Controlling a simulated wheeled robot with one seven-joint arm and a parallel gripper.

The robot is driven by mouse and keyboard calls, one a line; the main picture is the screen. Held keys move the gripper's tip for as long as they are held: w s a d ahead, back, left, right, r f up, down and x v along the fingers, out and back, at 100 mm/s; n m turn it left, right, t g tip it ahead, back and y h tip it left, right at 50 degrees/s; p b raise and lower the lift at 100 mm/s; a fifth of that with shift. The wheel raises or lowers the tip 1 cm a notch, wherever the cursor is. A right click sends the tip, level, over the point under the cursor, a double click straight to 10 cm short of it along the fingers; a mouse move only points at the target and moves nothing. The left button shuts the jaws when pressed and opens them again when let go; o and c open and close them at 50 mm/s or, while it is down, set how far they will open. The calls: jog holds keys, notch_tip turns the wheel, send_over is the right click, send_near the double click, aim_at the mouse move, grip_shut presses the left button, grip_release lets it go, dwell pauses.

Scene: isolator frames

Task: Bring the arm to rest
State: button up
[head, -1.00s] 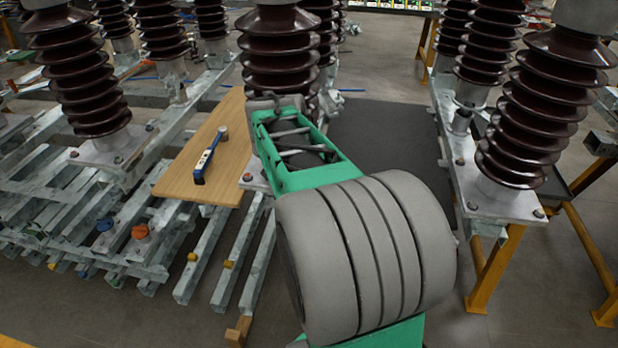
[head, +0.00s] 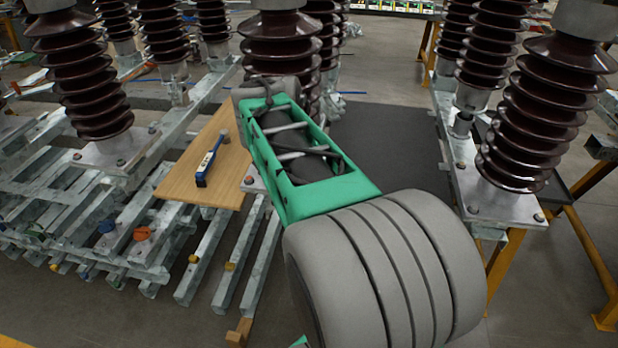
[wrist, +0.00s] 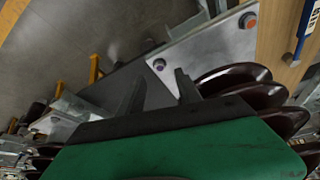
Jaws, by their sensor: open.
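My green and grey arm (head: 310,180) reaches up from the lower right in the head view, in front of the middle insulator. My gripper is hidden behind the arm there. In the wrist view my gripper (wrist: 160,88) shows as two dark fingers standing apart, open, with nothing between them. Beyond the fingers are a grey metal plate with bolts and the dark sheds of an insulator (wrist: 235,80). I cannot tell how near the fingers are to them.
A blue and white tool (head: 211,160) lies on a wooden board (head: 190,185) at left. Brown ribbed insulators (head: 80,75) stand on galvanized beams at left, and more (head: 535,110) at right. A dark mat (head: 390,145) covers the floor behind my arm.

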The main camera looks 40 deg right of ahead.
jog(key=shift+v, duration=1.15)
